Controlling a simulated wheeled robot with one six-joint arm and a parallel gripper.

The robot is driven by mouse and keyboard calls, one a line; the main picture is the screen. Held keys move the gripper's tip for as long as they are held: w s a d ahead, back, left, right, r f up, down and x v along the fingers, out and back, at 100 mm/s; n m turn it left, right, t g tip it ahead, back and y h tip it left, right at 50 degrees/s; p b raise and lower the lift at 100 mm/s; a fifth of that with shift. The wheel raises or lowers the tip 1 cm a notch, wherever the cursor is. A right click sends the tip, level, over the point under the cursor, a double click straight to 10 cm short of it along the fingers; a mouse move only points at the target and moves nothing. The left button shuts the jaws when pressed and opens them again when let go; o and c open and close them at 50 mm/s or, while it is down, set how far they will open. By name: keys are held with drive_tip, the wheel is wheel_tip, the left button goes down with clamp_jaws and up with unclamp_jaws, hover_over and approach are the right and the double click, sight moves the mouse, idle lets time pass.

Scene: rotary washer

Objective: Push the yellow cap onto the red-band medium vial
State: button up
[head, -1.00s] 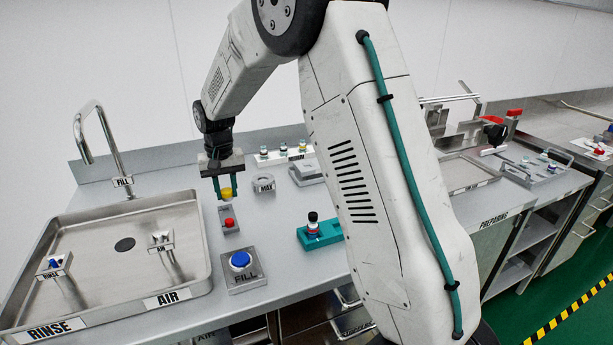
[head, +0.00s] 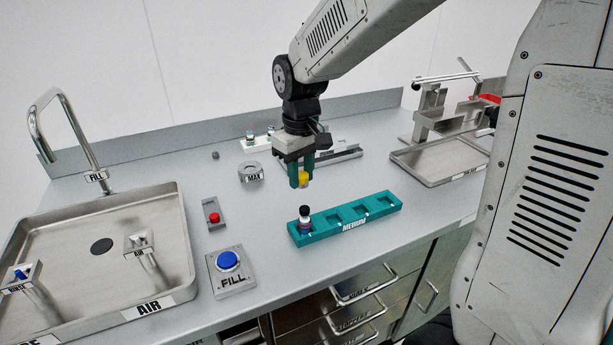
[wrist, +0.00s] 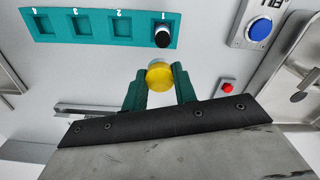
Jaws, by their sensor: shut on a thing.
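My gripper (head: 300,178) is shut on the yellow cap (head: 304,177) and holds it in the air above the table. The cap also shows between the green fingertips in the wrist view (wrist: 159,75). The medium vial (head: 305,222) stands upright in the leftmost slot of the teal rack (head: 384,205), labelled MEDIUM. It has a black top and a red band, with some blue and white below. In the wrist view the vial (wrist: 162,37) sits in slot 1, a little beyond the cap and apart from it. The other rack slots look empty.
A blue FILL button (head: 228,260) and a small red button (head: 213,217) lie left of the rack. A MAX ring (head: 251,172) and a white rack with small vials (head: 250,138) are behind. A sink (head: 178,235) is at left, a metal tray (head: 440,172) at right.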

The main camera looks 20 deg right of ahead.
sight(304, 208)
drive_tip(key=shift+s+a+r+n, duration=0.15)
drive_tip(key=shift+s+n, duration=0.35)
drive_tip(key=shift+s, duration=0.6)
drive_tip(key=shift+f, duration=3.2)
drive_tip(key=shift+f, duration=0.55)
drive_tip(key=o, duration=1)
drive_tip(key=shift+r, duration=0.1)
